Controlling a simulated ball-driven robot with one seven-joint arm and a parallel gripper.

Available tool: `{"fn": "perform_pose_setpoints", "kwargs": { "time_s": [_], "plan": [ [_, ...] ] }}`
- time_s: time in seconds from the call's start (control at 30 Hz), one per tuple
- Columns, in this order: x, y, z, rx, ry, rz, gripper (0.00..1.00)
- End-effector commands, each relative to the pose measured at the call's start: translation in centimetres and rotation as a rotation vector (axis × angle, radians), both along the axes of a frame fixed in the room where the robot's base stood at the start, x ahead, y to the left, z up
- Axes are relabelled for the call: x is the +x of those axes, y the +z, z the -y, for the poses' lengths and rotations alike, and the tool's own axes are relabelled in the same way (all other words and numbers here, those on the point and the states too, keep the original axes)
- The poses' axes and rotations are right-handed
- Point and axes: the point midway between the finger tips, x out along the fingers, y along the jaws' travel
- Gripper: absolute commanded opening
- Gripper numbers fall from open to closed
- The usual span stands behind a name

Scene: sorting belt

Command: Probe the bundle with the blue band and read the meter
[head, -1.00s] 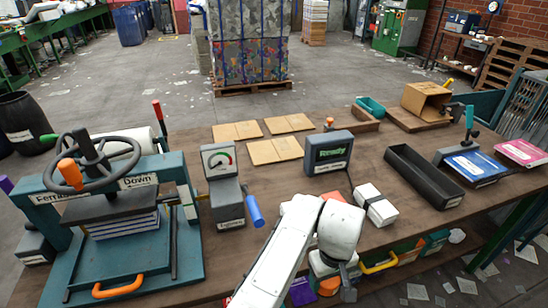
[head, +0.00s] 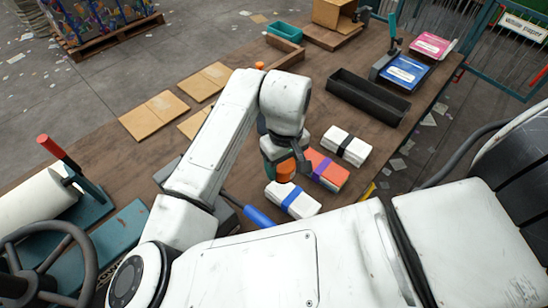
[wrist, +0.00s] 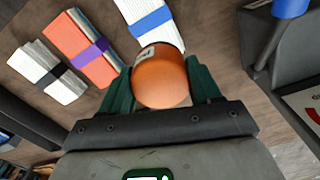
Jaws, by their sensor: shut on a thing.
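The white bundle with the blue band (head: 304,207) lies flat on the bench, nearest of a row of three; it shows at the top of the wrist view (wrist: 130,12). My gripper (wrist: 160,85) is shut on an orange rounded object with a small label (wrist: 160,82). In the head view this orange object (head: 286,171) is just behind the bundle's far end; whether they touch I cannot tell. The meter's dial face (wrist: 308,108) is cut off at the wrist view's right edge. A blue handle (head: 258,215) lies beside it.
Beside it lie an orange bundle with a purple band (head: 333,176) and a white bundle with a black band (head: 346,146). A black tray (head: 368,97) stands beyond. A roll press (head: 40,207) is at left. Tan cards (head: 155,115) lie flat at the back.

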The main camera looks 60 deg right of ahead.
Motion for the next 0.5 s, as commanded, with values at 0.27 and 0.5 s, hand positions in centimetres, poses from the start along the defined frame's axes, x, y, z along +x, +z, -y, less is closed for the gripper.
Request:
{"fn": "perform_pose_setpoints", "kwargs": {
  "time_s": [0.27,0.5],
  "plan": [
    [0.0,-2.4,0.0,0.001,-0.001,0.001,0.27],
    [0.0,-4.9,0.0,0.0,0.0,0.0,0.27]
  ]
}}
